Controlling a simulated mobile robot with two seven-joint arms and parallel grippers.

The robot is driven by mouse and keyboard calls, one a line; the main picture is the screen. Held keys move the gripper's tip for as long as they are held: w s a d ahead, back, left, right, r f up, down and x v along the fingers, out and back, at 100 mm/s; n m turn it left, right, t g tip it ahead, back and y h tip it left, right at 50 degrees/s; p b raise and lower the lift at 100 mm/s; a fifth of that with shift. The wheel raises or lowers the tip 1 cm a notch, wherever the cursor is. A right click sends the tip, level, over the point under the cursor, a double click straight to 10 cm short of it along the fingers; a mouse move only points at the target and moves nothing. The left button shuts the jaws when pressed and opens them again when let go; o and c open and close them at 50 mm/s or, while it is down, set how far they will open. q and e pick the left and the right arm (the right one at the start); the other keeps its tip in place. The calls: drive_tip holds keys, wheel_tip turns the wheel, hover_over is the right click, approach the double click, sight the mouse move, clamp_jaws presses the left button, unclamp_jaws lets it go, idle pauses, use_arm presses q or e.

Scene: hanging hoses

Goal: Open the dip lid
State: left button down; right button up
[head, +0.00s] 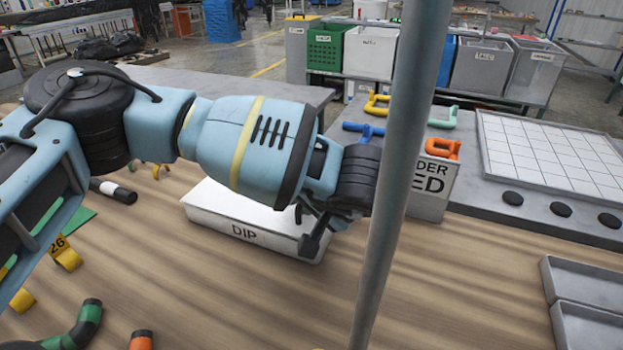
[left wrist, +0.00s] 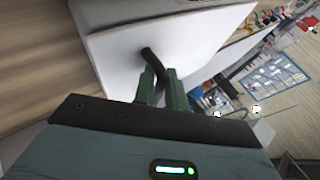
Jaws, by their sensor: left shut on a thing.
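The white dip box (head: 225,225), marked DIP, stands on the wooden table below my left forearm. Its pale lid (head: 215,198) is partly hidden by my arm. My left gripper (head: 312,228) is at the right end of the box. In the left wrist view, the green fingers of the left gripper (left wrist: 160,84) are closed on a bent black handle (left wrist: 153,58) that stands out from the white lid (left wrist: 180,35). I cannot tell whether the lid is raised from the box. My right gripper is not in view.
A grey upright pole (head: 393,170) stands just right of my left gripper. Grey trays (head: 585,280) lie at right. Hose pieces lie at left, including a green and black one (head: 82,325). The table's front middle is clear.

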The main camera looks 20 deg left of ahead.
use_arm(q)
drive_tip(key=shift+s+r, duration=0.1)
drive_tip(key=shift+r, duration=0.05)
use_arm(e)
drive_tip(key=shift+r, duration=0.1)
